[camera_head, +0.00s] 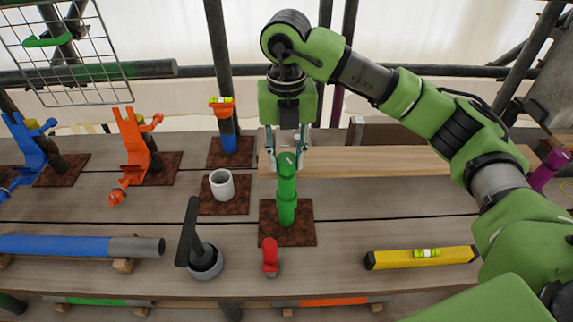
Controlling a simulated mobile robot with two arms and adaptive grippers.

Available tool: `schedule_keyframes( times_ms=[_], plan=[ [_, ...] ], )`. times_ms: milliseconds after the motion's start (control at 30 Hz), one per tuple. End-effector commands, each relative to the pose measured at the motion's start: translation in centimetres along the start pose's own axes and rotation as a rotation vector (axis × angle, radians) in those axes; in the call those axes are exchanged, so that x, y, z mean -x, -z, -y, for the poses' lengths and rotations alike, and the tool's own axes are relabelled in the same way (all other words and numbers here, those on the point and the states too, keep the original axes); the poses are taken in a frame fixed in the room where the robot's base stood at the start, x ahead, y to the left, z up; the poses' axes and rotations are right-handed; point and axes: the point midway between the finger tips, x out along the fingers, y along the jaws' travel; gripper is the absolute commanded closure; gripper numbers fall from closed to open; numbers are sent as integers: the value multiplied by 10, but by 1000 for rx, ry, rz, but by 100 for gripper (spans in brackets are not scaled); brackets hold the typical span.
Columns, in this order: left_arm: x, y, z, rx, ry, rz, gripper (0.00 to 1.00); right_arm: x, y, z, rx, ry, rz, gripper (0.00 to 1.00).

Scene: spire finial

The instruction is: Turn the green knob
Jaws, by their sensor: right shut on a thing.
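The green knob (287,165) is the top of an upright green post (287,205) on a rusty square plate in the middle of the workbench. My right gripper (287,158) comes down from above, with one finger on each side of the knob, and is shut on it. The upper part of the knob is between the fingers and partly hidden by them. My left gripper is not in view.
A white cup (222,184) stands left of the post on another rusty plate. A wooden plank (400,162) lies behind.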

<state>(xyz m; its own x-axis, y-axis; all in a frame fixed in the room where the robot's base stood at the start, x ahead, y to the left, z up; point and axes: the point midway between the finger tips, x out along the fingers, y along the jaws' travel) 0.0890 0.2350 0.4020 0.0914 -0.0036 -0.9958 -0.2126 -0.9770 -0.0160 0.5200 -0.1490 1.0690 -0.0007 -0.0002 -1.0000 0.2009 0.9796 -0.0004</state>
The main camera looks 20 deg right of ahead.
Motion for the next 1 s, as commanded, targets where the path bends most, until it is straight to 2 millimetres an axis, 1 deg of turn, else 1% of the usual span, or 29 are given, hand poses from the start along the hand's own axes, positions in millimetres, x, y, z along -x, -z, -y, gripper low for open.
schedule_keyframes(
  times_ms=[33, 400, 700, 1000],
  plan=[
    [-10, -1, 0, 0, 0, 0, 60, -4, -1, 0, 44, -1, 3, 93],
    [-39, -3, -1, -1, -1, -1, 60, -2, -1, 0, 396, -1, 4, 93],
    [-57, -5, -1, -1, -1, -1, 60, -2, -1, -1, 680, 0, 4, 93],
    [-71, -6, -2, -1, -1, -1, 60, -1, 0, -1, 965, 1, 4, 93]
  ],
)
